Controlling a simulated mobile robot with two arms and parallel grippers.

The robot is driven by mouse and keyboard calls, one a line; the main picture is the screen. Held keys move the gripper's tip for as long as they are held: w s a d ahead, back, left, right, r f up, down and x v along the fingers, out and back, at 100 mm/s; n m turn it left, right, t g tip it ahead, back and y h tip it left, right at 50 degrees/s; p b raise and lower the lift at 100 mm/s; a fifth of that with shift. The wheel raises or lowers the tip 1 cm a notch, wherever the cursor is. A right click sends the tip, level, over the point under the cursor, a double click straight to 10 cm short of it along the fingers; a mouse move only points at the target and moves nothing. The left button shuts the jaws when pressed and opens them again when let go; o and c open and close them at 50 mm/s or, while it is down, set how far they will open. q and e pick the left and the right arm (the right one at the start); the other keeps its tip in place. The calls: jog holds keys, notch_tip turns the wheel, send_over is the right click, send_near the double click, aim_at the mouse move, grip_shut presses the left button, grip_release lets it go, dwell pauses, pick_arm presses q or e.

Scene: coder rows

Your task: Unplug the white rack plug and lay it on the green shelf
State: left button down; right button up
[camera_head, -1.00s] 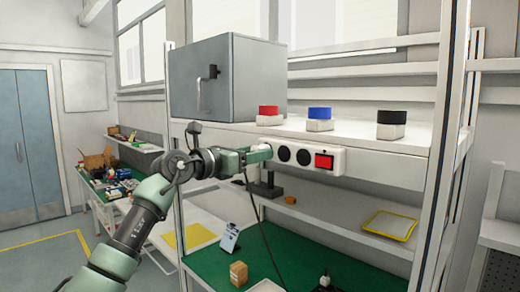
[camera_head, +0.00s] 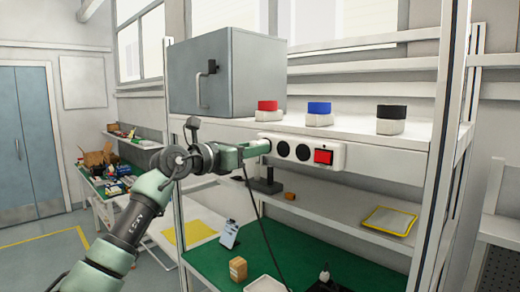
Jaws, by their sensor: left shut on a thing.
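My left gripper (camera_head: 262,148) is at the left end of the white power strip (camera_head: 334,147) on the rack's front edge. It is shut on the white plug, which its fingers almost wholly hide. I cannot tell how deep the plug sits in its socket. A dark cable (camera_head: 264,232) hangs from near the gripper down to the green shelf (camera_head: 205,262), low in the rack. Two dark round sockets and a red switch (camera_head: 323,156) show right of the gripper. My right gripper is not in view.
A small brown box (camera_head: 238,268), an upright card stand (camera_head: 229,234) and a white tray (camera_head: 263,284) are on the green shelf. A yellow-rimmed tray (camera_head: 389,221) lies on the middle shelf. A grey cabinet (camera_head: 245,75) and red, blue and black-topped blocks stand above.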

pick_arm(q)
jog(key=shift+f, duration=0.2)
jog(key=shift+r+b+v, duration=0.15)
jog(key=shift+b+v, duration=0.75)
jog(key=shift+v, duration=0.45)
jog(key=shift+r+b+v, duration=0.1)
jog(key=shift+b+v, duration=0.75)
jog(key=shift+v, duration=0.5)
jog(key=shift+w, duration=0.1)
